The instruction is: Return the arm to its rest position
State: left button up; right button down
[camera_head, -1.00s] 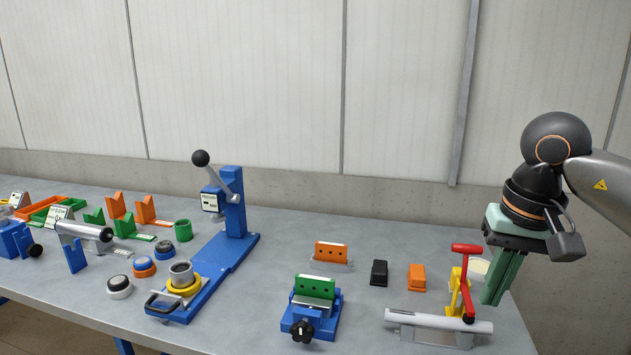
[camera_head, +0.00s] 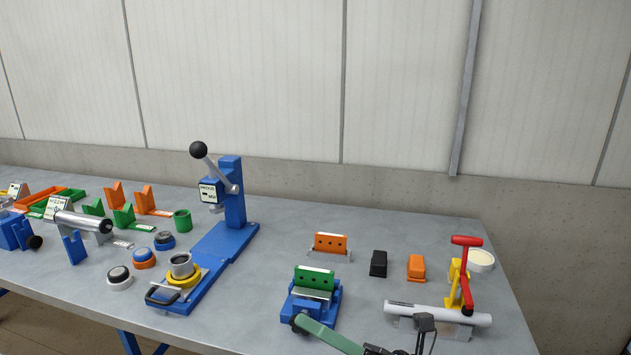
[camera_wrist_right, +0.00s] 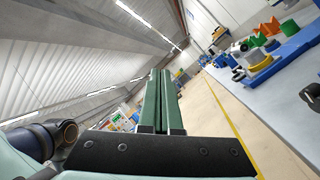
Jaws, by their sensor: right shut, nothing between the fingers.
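My right gripper (camera_head: 305,321) is low at the bottom of the head view, just in front of the blue vise (camera_head: 318,312). Its green fingers point to the left, and most of the arm is cut off by the frame edge. In the right wrist view the two long green fingers (camera_wrist_right: 160,78) lie together, shut and empty. My left gripper is not in view.
The table (camera_head: 360,215) carries a blue lever press (camera_head: 232,205), a green holed block (camera_head: 314,279), orange (camera_head: 416,268) and black blocks (camera_head: 378,263), and a red-handled tool (camera_head: 466,270) above a grey pipe (camera_head: 440,313). The wrist view shows open floor (camera_wrist_right: 205,115).

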jog(key=w+d+f+m+t+h, duration=0.1)
jog(key=d+f+m+t+h, duration=0.55)
jog(key=m, duration=0.55)
jog(key=w+d+f+m+t+h, duration=0.1)
jog(key=d+f+m+t+h, duration=0.25)
jog(key=f+m+h, duration=0.6)
jog(key=s+d+f+m+g+h, duration=0.2)
jog(key=s+d+f+m+g, duration=0.1)
jog(key=s+f+m, duration=0.5)
jog(key=s+d+f+m+g+h, duration=0.1)
jog(key=s+d+f+m+g, duration=0.2)
jog(key=s+f+m, duration=0.5)
notch_tip(320, 180, down, 6)
jog(key=shift+s+d+r+m+g+h+p, duration=0.25)
jog(key=shift+s+d+m+g+h+p, duration=0.15)
jog(key=shift+s+g, duration=0.35)
